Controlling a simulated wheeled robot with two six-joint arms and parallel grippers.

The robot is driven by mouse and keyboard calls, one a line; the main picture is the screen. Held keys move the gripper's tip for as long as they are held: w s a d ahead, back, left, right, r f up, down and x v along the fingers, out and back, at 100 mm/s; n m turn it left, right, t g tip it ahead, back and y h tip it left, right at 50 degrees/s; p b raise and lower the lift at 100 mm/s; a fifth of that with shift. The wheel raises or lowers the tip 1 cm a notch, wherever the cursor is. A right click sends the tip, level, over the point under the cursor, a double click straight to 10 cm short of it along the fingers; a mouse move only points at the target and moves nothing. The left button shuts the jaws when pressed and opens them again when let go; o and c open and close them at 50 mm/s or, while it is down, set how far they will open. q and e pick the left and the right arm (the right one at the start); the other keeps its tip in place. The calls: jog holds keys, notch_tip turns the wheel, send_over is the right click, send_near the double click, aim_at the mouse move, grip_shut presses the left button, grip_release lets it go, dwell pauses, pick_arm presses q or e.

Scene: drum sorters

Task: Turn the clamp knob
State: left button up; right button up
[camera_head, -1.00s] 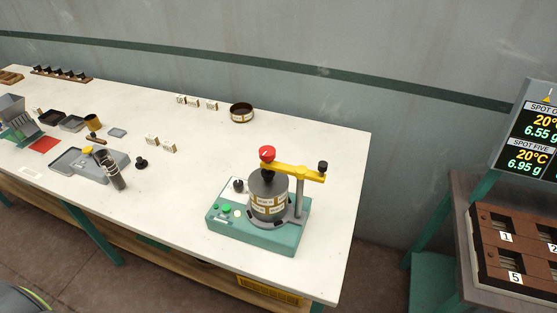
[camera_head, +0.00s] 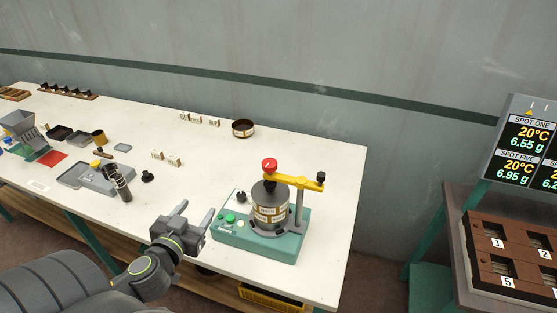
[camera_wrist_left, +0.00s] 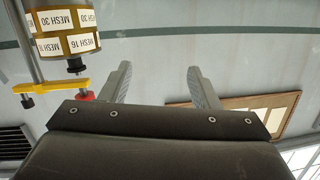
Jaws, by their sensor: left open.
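The red clamp knob (camera_head: 269,165) sits on top of the yellow clamp arm (camera_head: 295,179), above a grey sieve stack (camera_head: 270,205) with mesh labels. A smaller black knob (camera_head: 321,178) is at the arm's other end. The stack stands on a teal base (camera_head: 255,240). My left gripper (camera_head: 196,211) is open and empty near the table's front edge, left of the base and apart from the knob. In the left wrist view the red knob (camera_wrist_left: 84,96) is partly hidden by my gripper, left of the fingers (camera_wrist_left: 160,86). My right gripper is not in view.
A green button (camera_head: 230,218) and a black knob (camera_head: 241,197) are on the base. A grey device (camera_head: 103,176), small labelled blocks (camera_head: 166,158) and a round sieve (camera_head: 243,128) stand farther left and back.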

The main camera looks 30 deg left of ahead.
pick_arm(q)
jog(key=d+r+m+t+h, duration=0.3)
jog(key=d+r+m+h, duration=0.1)
jog(key=d+r+h, duration=0.35)
jog(key=b, duration=0.2)
send_near(274, 161)
jog(key=shift+h, duration=0.25)
jog(key=w, duration=0.7)
jog(key=w+d+b, duration=0.1)
jog(key=w, duration=0.2)
jog(key=shift+w+f, duration=0.1)
jog(key=shift+w, duration=0.1)
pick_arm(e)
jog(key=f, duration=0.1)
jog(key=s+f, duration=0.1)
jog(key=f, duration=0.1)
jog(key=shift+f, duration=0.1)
